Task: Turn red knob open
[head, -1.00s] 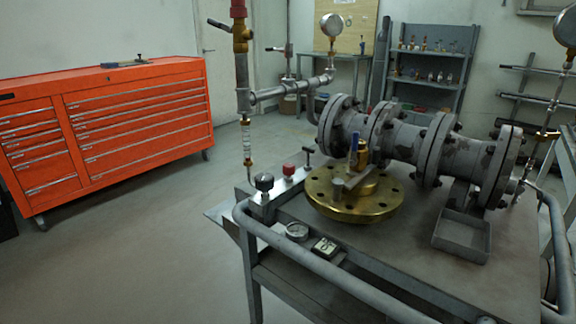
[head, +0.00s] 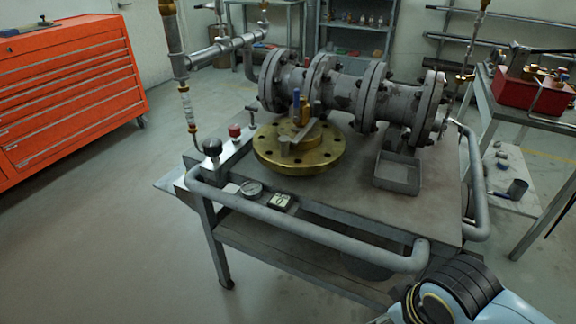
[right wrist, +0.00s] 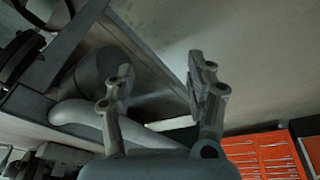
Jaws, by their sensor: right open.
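The red knob (head: 235,130) sits on a grey manifold block (head: 228,150) at the left edge of the cart top, in the head view. A black knob (head: 212,147) stands nearer on the same block. My right gripper (right wrist: 160,78) is open and empty in the right wrist view, its two fingers apart. The red knob does not show in that view. In the head view part of my right arm (head: 460,296) enters at the bottom right, with its gripper out of frame. My left gripper is not in view.
A cart (head: 330,215) with a thick tube rail (head: 300,228) stands ahead. On it are a brass flange (head: 300,155), a flanged pipe (head: 345,92), a tray (head: 398,172) and gauges. A red cabinet (head: 70,90) is at left; the floor between is clear.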

